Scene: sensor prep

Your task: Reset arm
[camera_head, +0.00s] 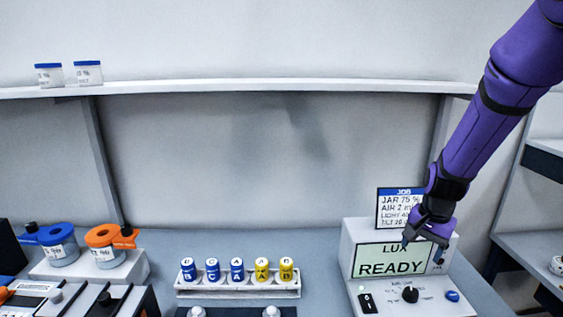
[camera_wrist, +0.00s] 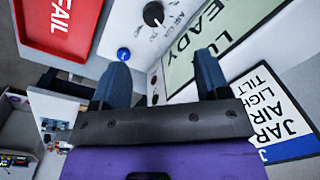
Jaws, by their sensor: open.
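My gripper (camera_head: 424,242) is at the end of my purple arm, at the right of the head view, in front of the LUX device (camera_head: 350,245). The device's screen (camera_head: 392,260) reads "LUX READY". In the wrist view my gripper (camera_wrist: 160,75) shows two dark fingers spread apart with nothing between them. The screen (camera_wrist: 210,45) and the device's black knob (camera_wrist: 153,14) lie beyond the fingers. Whether a fingertip touches the device I cannot tell.
A job card (camera_head: 400,207) stands behind the device. A rack (camera_head: 240,292) holds several blue and yellow vials. Two jars stand on the shelf (camera_head: 250,87). A red FAIL tray (camera_wrist: 60,25) shows in the wrist view.

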